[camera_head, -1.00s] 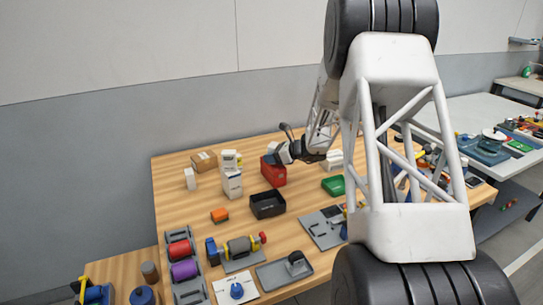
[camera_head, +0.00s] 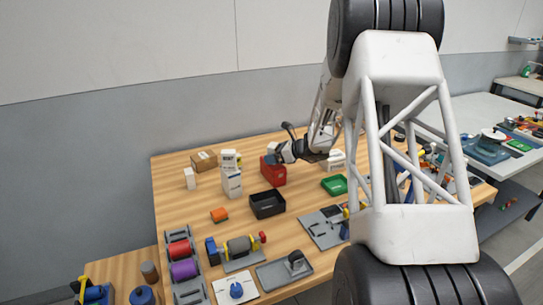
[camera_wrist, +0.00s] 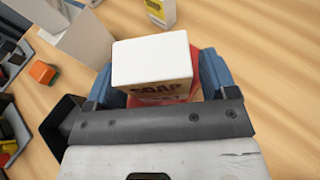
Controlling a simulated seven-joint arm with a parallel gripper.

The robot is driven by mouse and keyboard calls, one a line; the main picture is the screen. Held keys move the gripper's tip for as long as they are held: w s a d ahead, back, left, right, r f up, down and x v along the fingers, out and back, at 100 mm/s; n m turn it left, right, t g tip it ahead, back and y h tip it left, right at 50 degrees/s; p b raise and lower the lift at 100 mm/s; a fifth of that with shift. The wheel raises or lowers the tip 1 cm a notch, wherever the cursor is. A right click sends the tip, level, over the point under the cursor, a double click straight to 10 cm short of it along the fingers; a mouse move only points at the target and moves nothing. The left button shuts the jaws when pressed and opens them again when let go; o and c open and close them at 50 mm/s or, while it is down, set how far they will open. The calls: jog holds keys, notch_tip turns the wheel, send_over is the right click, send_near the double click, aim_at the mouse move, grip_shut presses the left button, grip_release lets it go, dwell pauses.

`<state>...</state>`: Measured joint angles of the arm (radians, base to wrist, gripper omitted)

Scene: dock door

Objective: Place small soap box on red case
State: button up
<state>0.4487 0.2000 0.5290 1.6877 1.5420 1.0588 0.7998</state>
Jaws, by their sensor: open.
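A small soap box (camera_wrist: 152,62), with a white top and a tan side lettered "SOAP", sits between the fingers of my gripper in the wrist view. The red case (camera_head: 275,176) stands near the back of the wooden table. A red part of it also shows behind and beside the soap box in the wrist view (camera_wrist: 206,78). The box appears to rest on the case, though the contact is hidden. My gripper (camera_wrist: 160,78) is open, with a blue finger on either side of the box. In the head view my gripper (camera_head: 273,153) is at the top of the red case.
A black bin (camera_head: 267,205) stands in front of the red case. A green tray (camera_head: 334,186) is to the right. Bare wood lies between them.

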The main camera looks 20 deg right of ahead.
jog(key=v, duration=1.1)
jog(key=shift+f, duration=0.1)
jog(key=s+a+r+n+g+h, duration=0.1)
jog(key=s+a+r+n+g, duration=0.2)
jog(key=s+a+r+n, duration=0.55)
jog(key=s+a+r+n+g+h, duration=0.25)
jog(key=s+a+n+g, duration=0.2)
jog(key=s+a, duration=0.8)
jog(key=s+a+n+h, duration=0.3)
jog(key=s+n, duration=0.4)
jog(key=s, duration=0.5)
jog(key=s+a+r+n+h, duration=0.1)
jog(key=s+a+n+h, duration=0.2)
jog(key=s, duration=0.9)
jog(key=a+n, duration=0.2)
jog(key=n, duration=0.1)
jog(key=shift+r+n+t, duration=0.25)
jog(key=shift+n+t, duration=0.1)
jog(key=shift+n, duration=0.05)
